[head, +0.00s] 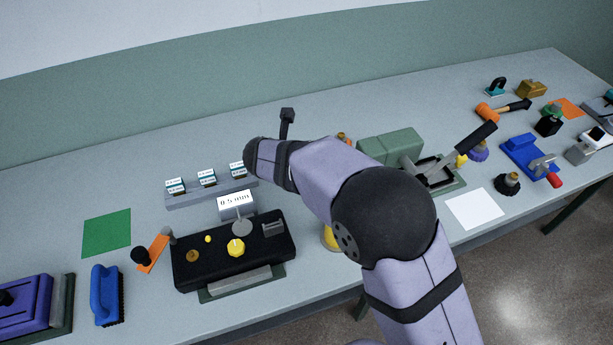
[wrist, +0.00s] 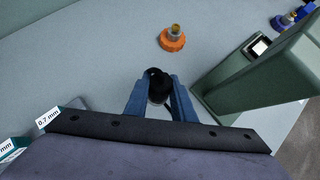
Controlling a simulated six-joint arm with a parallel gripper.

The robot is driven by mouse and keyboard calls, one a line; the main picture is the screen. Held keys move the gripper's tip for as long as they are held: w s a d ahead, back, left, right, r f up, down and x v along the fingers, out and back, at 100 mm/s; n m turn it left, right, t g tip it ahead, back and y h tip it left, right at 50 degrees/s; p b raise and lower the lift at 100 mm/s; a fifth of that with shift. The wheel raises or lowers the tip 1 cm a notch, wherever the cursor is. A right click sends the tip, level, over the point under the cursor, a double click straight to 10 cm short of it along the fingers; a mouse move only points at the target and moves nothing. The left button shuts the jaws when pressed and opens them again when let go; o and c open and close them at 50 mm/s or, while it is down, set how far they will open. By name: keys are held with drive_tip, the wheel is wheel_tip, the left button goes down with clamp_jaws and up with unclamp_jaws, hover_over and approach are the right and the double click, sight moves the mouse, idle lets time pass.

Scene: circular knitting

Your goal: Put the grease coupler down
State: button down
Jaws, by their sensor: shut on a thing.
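My gripper (wrist: 159,92) shows in the wrist view with its two blue fingers closed on a small dark piece, which I take to be the grease coupler (wrist: 156,80). The piece has a black rounded end and a paler grey part between the fingers. It is held over the grey tabletop (wrist: 90,65); I cannot tell whether it touches the surface. In the head view my own arm hides the fingers and the piece.
An orange-based fitting with a brass top (wrist: 173,38) stands just beyond the fingers. A green machine (wrist: 262,80) rises close on the right. A rack with labelled boxes (head: 215,193) lies left of the arm. Bare tabletop lies beyond and left of the gripper.

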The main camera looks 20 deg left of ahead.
drive_tip(key=shift+f+p, duration=0.3)
drive_tip(key=shift+f, duration=2.95)
drive_tip(key=shift+f, duration=0.15)
drive_tip(key=c, duration=1.5)
unclamp_jaws()
drive_tip(key=shift+r, duration=0.25)
drive_tip(key=b+v, duration=0.2)
drive_tip(key=v, duration=1)
drive_tip(key=shift+f, duration=0.1)
